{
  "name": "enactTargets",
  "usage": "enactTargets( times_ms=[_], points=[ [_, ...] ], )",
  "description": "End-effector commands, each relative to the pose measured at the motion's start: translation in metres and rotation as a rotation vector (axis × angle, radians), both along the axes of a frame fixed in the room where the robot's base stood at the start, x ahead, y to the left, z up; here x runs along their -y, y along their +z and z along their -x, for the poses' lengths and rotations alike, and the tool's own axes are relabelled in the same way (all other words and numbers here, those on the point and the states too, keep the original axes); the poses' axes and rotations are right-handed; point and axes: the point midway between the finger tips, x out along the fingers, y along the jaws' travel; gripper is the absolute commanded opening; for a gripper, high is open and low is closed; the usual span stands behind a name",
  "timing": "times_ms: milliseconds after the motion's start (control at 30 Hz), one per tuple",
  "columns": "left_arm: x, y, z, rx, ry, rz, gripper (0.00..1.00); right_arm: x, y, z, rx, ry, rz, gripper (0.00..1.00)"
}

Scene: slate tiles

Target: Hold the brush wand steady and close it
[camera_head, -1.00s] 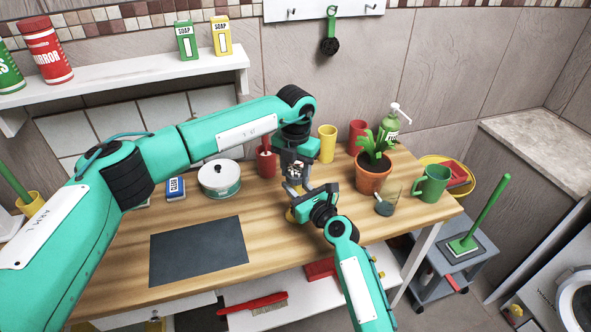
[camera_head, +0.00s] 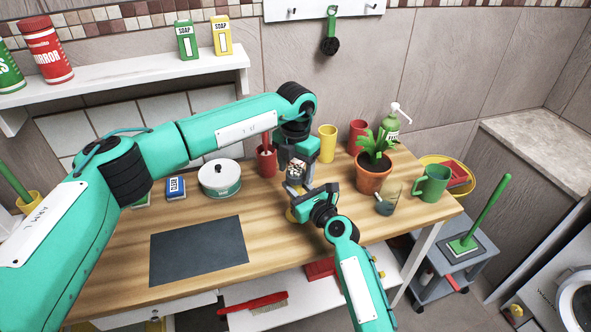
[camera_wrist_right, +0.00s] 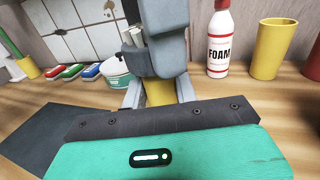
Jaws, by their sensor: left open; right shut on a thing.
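My right gripper (camera_head: 298,203) is low over the middle of the table. It is shut on a yellow thing (camera_wrist_right: 160,92), mostly hidden by the fingers; a bit of yellow also shows beside the gripper in the head view (camera_head: 291,215). My left gripper (camera_head: 296,182) is open, right above and behind the right one. In the right wrist view its grey body (camera_wrist_right: 158,45) hangs over the yellow thing and covers its top. I cannot make out the brush wand itself, or whether the left gripper touches anything.
Behind the grippers stand a red cup (camera_head: 266,163), a yellow cup (camera_head: 327,143) and a white FOAM bottle (camera_wrist_right: 220,45). A potted plant (camera_head: 372,180), a glass jar (camera_head: 388,198) and a green mug (camera_head: 432,184) stand to the right. A dark mat (camera_head: 198,250) lies on clear table front left.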

Motion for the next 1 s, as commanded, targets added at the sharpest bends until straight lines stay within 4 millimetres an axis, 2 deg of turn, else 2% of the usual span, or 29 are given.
enactTargets(
  times_ms=[267,500,600,833,1000],
  points=[
    [0.000,0.036,0.000,0.002,0.000,0.000,0.68,0.000,0.000,0.000,0.000,0.000,0.000,0.00],
    [0.000,0.039,0.000,0.000,0.000,0.000,0.68,0.000,0.000,0.000,0.000,0.000,0.000,0.00],
    [0.000,0.040,0.000,0.001,0.006,0.001,0.64,0.000,0.000,0.000,0.000,0.000,0.000,0.00],
    [0.002,0.065,0.000,0.000,0.115,0.003,0.64,0.000,0.000,0.000,0.000,0.000,0.000,0.00],
    [0.001,0.073,0.000,0.001,0.158,0.000,0.64,0.000,0.000,0.000,0.000,0.000,0.000,0.00]
  ],
)
